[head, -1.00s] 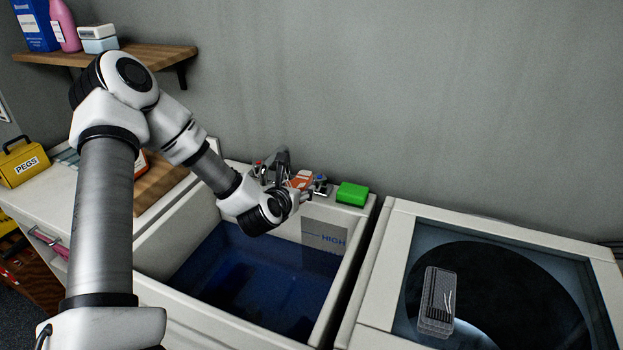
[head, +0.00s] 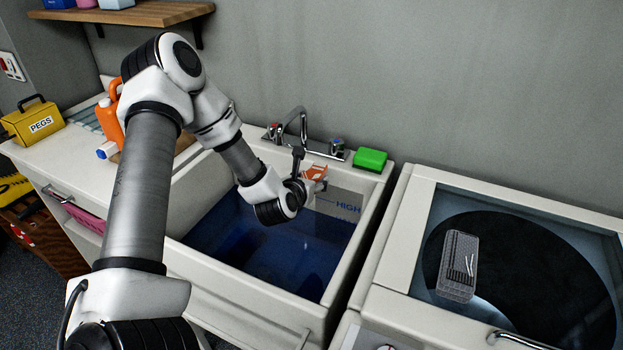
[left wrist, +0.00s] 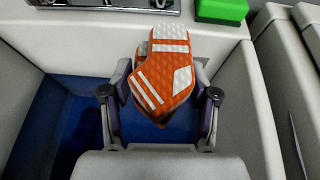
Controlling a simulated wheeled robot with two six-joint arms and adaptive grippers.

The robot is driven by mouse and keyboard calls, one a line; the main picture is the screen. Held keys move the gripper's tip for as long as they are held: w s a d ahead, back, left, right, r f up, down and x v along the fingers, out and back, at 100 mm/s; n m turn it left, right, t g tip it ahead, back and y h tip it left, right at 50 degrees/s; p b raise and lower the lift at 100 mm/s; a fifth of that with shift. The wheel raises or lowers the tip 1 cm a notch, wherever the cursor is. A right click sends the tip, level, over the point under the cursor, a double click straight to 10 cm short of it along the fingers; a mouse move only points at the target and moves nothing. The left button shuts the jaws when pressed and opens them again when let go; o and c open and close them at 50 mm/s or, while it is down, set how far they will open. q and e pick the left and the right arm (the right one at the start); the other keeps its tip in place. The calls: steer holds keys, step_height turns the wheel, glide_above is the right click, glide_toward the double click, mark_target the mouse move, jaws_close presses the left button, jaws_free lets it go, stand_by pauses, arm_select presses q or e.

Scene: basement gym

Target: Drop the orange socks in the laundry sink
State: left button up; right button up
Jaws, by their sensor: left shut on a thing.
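The orange socks (left wrist: 168,78), a bundle with white stripes, are held between the two fingers of my left gripper (left wrist: 160,110) in the left wrist view. In the head view the socks (head: 316,173) show as a small orange patch beyond my left gripper (head: 305,178), which hides much of them. The laundry sink (head: 205,197) is a white basin with dark blue water inside and the word HIGH on its back wall. The gripper and socks are over the back part of the basin. My right gripper is not in view.
A chrome tap (head: 296,125) stands on the sink's back ledge, beside a green sponge (head: 370,159). A washer with a round dark lid (head: 530,270) and a grey basket-like object (head: 458,265) is to the right. An orange jug (head: 108,120) and yellow PEGS box (head: 32,123) stand left.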

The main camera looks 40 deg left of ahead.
arm_select(q)
steer(key=o, duration=1.2)
steer(key=v, duration=0.7)
steer(key=shift+s+d, duration=0.1)
steer(key=shift+s, duration=0.1)
steer(key=shift+r, duration=0.15)
